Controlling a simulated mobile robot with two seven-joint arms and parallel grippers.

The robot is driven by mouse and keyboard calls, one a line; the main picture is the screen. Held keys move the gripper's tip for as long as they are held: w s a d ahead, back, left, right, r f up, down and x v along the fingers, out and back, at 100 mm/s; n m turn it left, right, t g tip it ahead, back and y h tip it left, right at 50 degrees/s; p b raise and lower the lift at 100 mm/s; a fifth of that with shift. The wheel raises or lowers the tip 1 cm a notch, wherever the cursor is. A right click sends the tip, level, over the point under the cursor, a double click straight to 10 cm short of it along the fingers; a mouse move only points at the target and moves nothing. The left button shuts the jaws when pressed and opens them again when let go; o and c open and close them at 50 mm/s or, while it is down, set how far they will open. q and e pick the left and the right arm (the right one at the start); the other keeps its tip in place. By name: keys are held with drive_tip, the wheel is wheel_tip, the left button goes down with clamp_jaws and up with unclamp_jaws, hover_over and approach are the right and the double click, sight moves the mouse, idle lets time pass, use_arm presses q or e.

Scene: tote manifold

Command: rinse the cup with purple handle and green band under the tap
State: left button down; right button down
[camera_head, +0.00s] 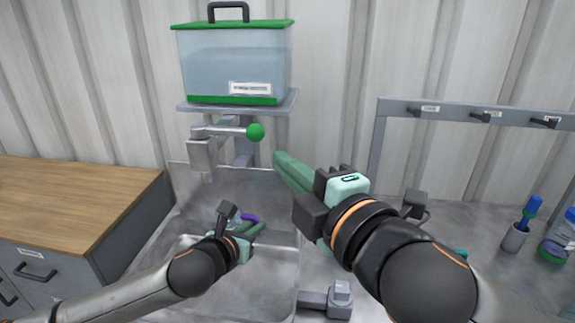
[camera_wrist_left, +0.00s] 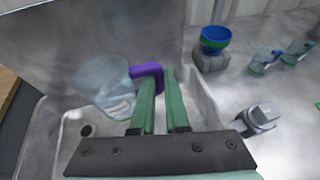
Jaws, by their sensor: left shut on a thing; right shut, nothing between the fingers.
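The cup (camera_wrist_left: 103,86) is clear and appears tilted in the left wrist view, over the sink basin (camera_head: 190,246). Its purple handle (camera_wrist_left: 149,76) is between the fingertips of my left gripper (camera_wrist_left: 161,73), which is shut on it. In the head view the purple handle (camera_head: 249,217) shows beside my left gripper (camera_head: 262,229), and the cup body is mostly hidden. I cannot make out a green band. The tap (camera_head: 203,153) is above and left of the gripper, with a green-knobbed lever (camera_head: 256,131). My right gripper (camera_head: 279,160) is shut and empty, right of the knob.
A water tank (camera_head: 235,62) with green lid stands on a shelf above the tap. A wooden counter (camera_head: 70,200) is left of the sink. The left wrist view shows a blue bowl (camera_wrist_left: 214,40) with a green band and clear cups (camera_wrist_left: 262,60) to the right.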

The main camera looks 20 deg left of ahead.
use_arm(q)
drive_tip(key=s+d+p, duration=0.1)
drive_tip(key=d, duration=0.5)
drive_tip(key=shift+s+d, duration=0.15)
drive_tip(key=shift+s, duration=0.15)
drive_tip(key=shift+r, duration=0.1)
idle(1.2)
drive_tip(key=s+d+r, duration=0.1)
drive_tip(key=d+r, duration=0.3)
drive_tip(key=shift+s+d, duration=0.15)
drive_tip(key=shift+d, duration=0.25)
idle(0.8)
